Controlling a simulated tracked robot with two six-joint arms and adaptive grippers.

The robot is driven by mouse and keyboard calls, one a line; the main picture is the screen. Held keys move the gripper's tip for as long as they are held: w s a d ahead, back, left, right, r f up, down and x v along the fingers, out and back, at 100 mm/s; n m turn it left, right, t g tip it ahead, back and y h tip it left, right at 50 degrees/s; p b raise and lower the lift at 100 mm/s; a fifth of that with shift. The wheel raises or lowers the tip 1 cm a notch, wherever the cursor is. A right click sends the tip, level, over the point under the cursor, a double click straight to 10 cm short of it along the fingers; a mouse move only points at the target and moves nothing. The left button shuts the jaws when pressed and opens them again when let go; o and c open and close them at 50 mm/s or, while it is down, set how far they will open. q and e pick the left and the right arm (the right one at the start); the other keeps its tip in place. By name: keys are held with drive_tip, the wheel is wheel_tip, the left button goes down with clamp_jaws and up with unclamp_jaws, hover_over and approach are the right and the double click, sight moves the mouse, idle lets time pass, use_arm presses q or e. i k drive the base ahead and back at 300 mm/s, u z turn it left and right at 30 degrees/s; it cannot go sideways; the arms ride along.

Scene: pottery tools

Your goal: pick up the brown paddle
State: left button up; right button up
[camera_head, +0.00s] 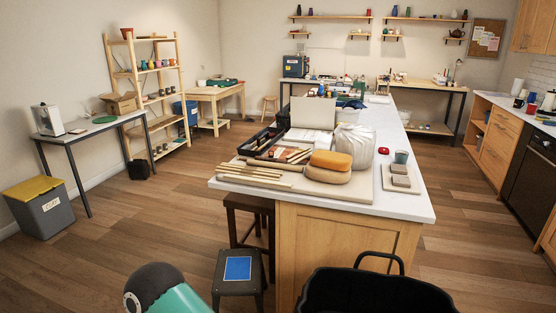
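I cannot clearly make out a brown paddle. Several long pale wooden sticks (250,173) lie at the near left end of the white-topped island (400,212). Behind them, brown and pale wooden pieces (292,154) lie next to a dark tray (258,141); they are too small to tell apart, and a paddle among them may be partly hidden. Neither of my grippers is in view.
An orange sponge-like block (330,160) rests on a tan one beside a pale wrapped bag (355,145). Grey-brown blocks (400,175) lie on a board at right. Two dark stools (238,273) stand by the island. Wood floor is open at left.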

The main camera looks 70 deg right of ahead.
sight(256, 158)
drive_tip(key=z, duration=0.4)
drive_tip(key=i, duration=1.15)
drive_tip(key=z, duration=1.15)
drive_tip(key=i, duration=0.75)
drive_tip(key=z, duration=0.4)
drive_tip(key=k, duration=0.9)
drive_tip(key=z, duration=0.2)
drive_tip(key=i, duration=0.9)
drive_tip(key=u, duration=0.1)
